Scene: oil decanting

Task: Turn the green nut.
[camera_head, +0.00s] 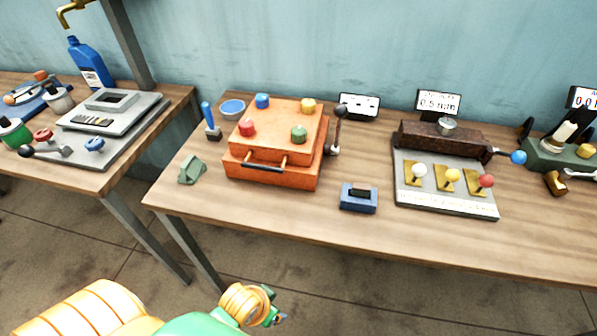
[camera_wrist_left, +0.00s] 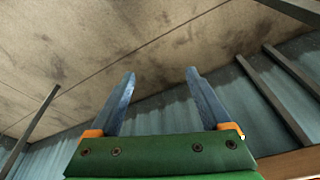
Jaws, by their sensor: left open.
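The green nut (camera_head: 299,134) sits on the front right corner of the top of an orange box (camera_head: 275,178). A red nut (camera_head: 247,127), a blue nut (camera_head: 262,101) and a yellow nut (camera_head: 308,106) sit at the other corners. My left gripper (camera_head: 279,318) is low in front of the table, well apart from the box. In the left wrist view my left gripper (camera_wrist_left: 160,95) has its two blue fingers wide apart with nothing between them. The floor and wall show behind them. My right gripper is in neither view.
A black-knobbed lever (camera_head: 338,130) stands right of the box. A blue-handled tool (camera_head: 210,120), a blue dish (camera_head: 232,108) and a grey-green block (camera_head: 191,170) are on its left. A blue block (camera_head: 359,198) lies front right. A plate with several coloured knobs (camera_head: 445,180) stands further right.

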